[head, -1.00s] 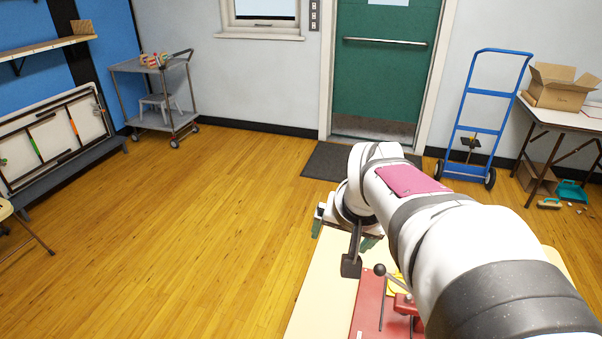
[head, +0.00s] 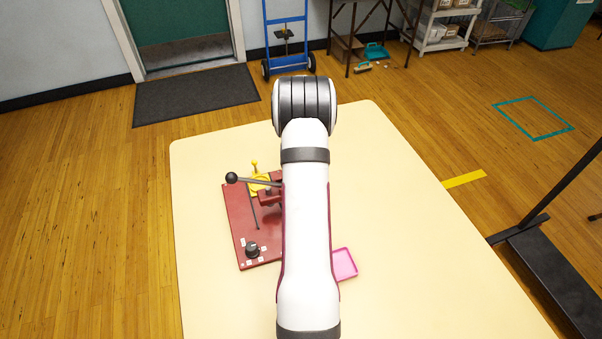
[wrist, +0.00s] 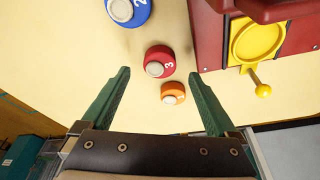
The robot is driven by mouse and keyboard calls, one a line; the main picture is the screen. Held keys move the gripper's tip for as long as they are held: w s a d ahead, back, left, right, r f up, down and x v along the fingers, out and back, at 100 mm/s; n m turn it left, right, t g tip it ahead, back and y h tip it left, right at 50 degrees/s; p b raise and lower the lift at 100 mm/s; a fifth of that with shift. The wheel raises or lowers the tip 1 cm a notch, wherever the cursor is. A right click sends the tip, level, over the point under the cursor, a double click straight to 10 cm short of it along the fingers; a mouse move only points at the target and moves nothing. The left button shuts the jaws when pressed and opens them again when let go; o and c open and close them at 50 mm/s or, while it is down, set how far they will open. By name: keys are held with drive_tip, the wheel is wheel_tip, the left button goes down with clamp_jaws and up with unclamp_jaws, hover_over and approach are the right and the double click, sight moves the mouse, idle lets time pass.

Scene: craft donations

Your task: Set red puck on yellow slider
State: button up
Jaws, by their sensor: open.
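In the wrist view, the red puck (wrist: 159,61), marked 3 with a pale round knob, lies on the cream table. My gripper (wrist: 160,74) is open and empty; its two green fingers point toward the puck, one on each side of it in the picture. I cannot tell the gap in height. The yellow slider (wrist: 257,42) has an empty round recess and a ball-ended handle, and sits at the edge of the red machine at upper right. It also shows in the head view (head: 259,184), where my arm hides the gripper and the red puck.
An orange puck (wrist: 173,93) lies close to the red puck; a blue puck (wrist: 128,11) lies farther off. The red machine (head: 239,226) has a black-knobbed lever (head: 232,178). A pink tray (head: 345,264) is right of my arm. The table's right side (head: 420,240) is clear.

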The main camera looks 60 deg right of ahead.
drive_tip(key=x, duration=0.3)
drive_tip(key=shift+f, duration=0.3)
clamp_jaws()
drive_tip(key=shift+r, duration=0.15)
